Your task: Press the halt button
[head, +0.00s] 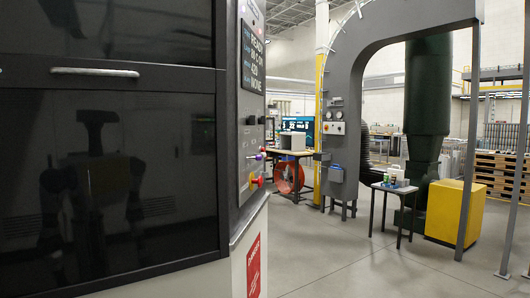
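A control panel (247,120) on the side of a large dark machine (120,185) stands close in front, seen at a steep angle. Low on it, a red knob-like button (259,181) sticks out, with yellow at its base; it looks like the halt button, but I can read no label. A purple knob (260,156) sticks out just above it. Higher up are dark knobs (252,120) and a display (252,58) with text. Neither of my grippers is in view; only a dim reflection of my body shows in the machine's glossy door.
A red warning label (254,267) is on the machine's lower side. Open grey floor (345,260) lies to the right. Beyond are a small table (394,188), a yellow box (457,212), a grey arch frame (341,120) and a workbench with a red fan (289,176).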

